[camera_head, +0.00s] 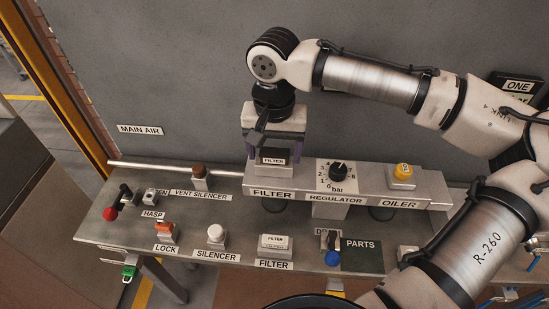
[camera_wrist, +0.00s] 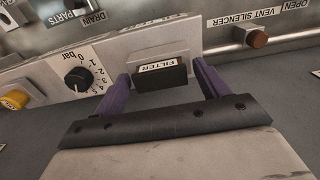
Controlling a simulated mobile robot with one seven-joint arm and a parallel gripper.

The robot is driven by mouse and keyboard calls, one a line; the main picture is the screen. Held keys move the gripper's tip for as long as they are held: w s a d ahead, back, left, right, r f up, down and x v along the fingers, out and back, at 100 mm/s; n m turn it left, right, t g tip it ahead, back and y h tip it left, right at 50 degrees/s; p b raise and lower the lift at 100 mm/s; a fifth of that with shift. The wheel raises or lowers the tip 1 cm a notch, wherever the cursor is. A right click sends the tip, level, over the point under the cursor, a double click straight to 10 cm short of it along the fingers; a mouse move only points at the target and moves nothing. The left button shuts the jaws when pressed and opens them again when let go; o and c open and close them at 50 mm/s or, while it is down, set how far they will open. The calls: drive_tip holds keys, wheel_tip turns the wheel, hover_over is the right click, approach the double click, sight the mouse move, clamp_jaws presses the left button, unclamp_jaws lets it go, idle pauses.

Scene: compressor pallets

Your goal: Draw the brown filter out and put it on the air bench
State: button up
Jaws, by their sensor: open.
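The brown filter (camera_head: 275,158) is a small dark brown block with a white FILTER label, seated in the FILTER station of the grey air unit (camera_head: 325,183). It also shows in the wrist view (camera_wrist: 161,78), between my fingers. My gripper (camera_head: 273,150) is open, with one purple finger on each side of the filter; it also shows in the wrist view (camera_wrist: 165,85). The air bench (camera_head: 190,222) is the grey table below. A pale block labelled FILTER (camera_head: 275,242) sits at its front.
On the bench stand a white silencer knob (camera_head: 215,234), an orange lock (camera_head: 164,231), a brown-topped vent silencer (camera_head: 199,175) and a red-knobbed lever (camera_head: 112,212). The regulator dial (camera_head: 338,169) and yellow-topped oiler (camera_head: 403,171) are right of the filter. A dark PARTS patch (camera_head: 361,256) looks empty.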

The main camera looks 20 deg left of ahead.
sight(275, 153)
drive_tip(key=shift+c, duration=0.3)
drive_tip(key=c, duration=1.3)
drive_tip(key=shift+o, duration=0.2)
drive_tip(key=shift+r+p, duration=0.15)
drive_tip(key=shift+p, duration=0.2)
drive_tip(key=shift+s+r+p, duration=0.1)
drive_tip(key=shift+r+p, duration=2.45)
drive_tip(key=shift+r, duration=0.3)
drive_tip(key=shift+r+p, duration=0.25)
drive_tip(key=shift+p, duration=0.15)
